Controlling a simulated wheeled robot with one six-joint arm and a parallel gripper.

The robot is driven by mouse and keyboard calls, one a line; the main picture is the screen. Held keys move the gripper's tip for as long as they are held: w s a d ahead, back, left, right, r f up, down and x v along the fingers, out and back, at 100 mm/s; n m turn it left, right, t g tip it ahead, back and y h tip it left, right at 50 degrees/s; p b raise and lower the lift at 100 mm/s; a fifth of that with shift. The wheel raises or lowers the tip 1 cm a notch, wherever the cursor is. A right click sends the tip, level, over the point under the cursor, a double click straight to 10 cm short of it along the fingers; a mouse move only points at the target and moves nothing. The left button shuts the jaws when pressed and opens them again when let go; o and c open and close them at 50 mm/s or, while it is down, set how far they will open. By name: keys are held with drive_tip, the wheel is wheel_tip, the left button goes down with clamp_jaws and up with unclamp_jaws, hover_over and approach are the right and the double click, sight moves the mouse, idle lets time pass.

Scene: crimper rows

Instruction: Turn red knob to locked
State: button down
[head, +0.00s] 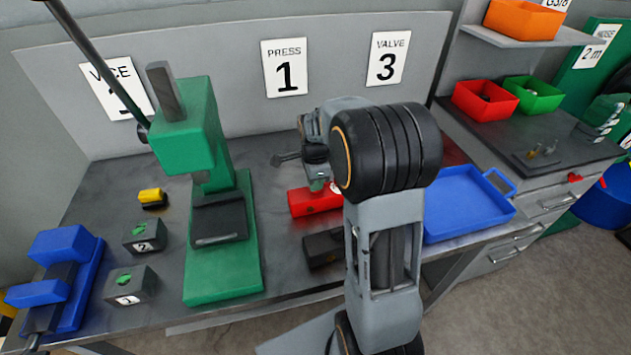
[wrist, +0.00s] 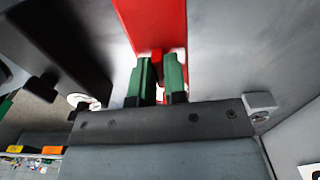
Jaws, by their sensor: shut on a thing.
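The red fixture (head: 312,203) lies on the grey bench, partly hidden behind my arm in the head view. In the wrist view its red body (wrist: 152,22) runs up from my fingers. The small red knob (wrist: 157,58) stands out from it, between the two green fingers. My gripper (wrist: 158,72) is shut on this knob. The knob itself is hidden there, and I cannot read any locked mark or the knob's angle.
A tall green press (head: 222,270) stands left of my arm. A dark block (head: 321,249) sits in front of the red fixture. A blue tray (head: 470,231) lies to the right. Small numbered boxes (head: 130,285) and a blue vice (head: 75,250) are at the left.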

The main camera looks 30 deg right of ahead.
drive_tip(key=c, duration=1.2)
unclamp_jaws()
drive_tip(key=shift+o, duration=0.2)
drive_tip(key=shift+r, duration=0.1)
wheel_tip(320, 180, up, 14)
drive_tip(key=shift+b, duration=0.3)
drive_tip(key=s+a+f+n+t, duration=0.2)
drive_tip(key=s+a+n, duration=0.2)
drive_tip(key=s+n, duration=0.4)
drive_tip(key=s+a+f+n+t, duration=0.2)
drive_tip(key=s+n, duration=0.6)
drive_tip(key=n, duration=0.4)
drive_tip(key=shift+s+a+f, duration=0.15)
drive_tip(key=shift+a+f, duration=0.45)
drive_tip(key=shift+a, duration=0.75)
